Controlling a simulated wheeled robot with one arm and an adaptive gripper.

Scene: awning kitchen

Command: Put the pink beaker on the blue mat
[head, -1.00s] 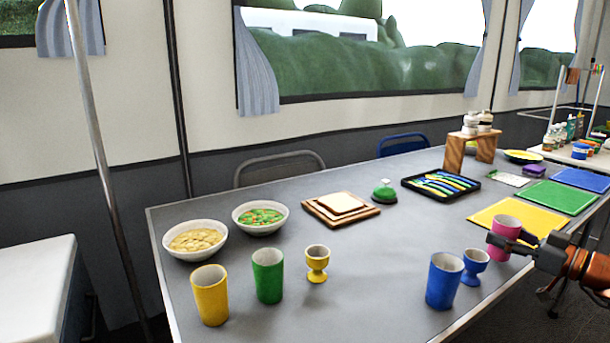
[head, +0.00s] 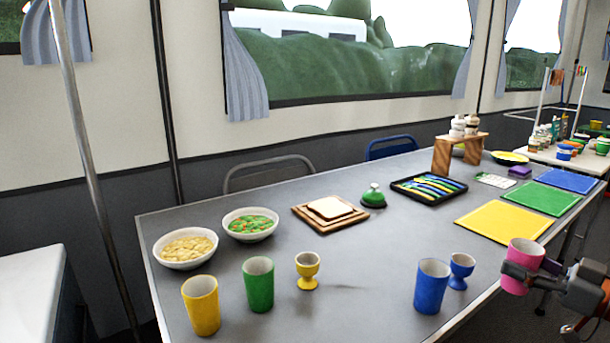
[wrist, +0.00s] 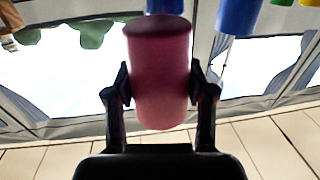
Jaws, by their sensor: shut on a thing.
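The pink beaker (head: 523,262) is held in my gripper (head: 522,275) at the right of the head view, off the table's front edge. In the wrist view the pink beaker (wrist: 160,75) sits between the two fingers of my gripper (wrist: 160,88), which touch its sides. The blue mat (head: 570,180) lies flat at the far right end of the table, beyond the green and yellow mats. Its visible surface is bare, and the beaker is well apart from it.
A yellow mat (head: 503,221) and a green mat (head: 543,198) lie before the blue one. A blue cup (head: 431,288) and blue egg cup (head: 460,270) stand left of my gripper. A wooden stand (head: 458,153) with jars and a cutlery tray (head: 428,188) are farther back.

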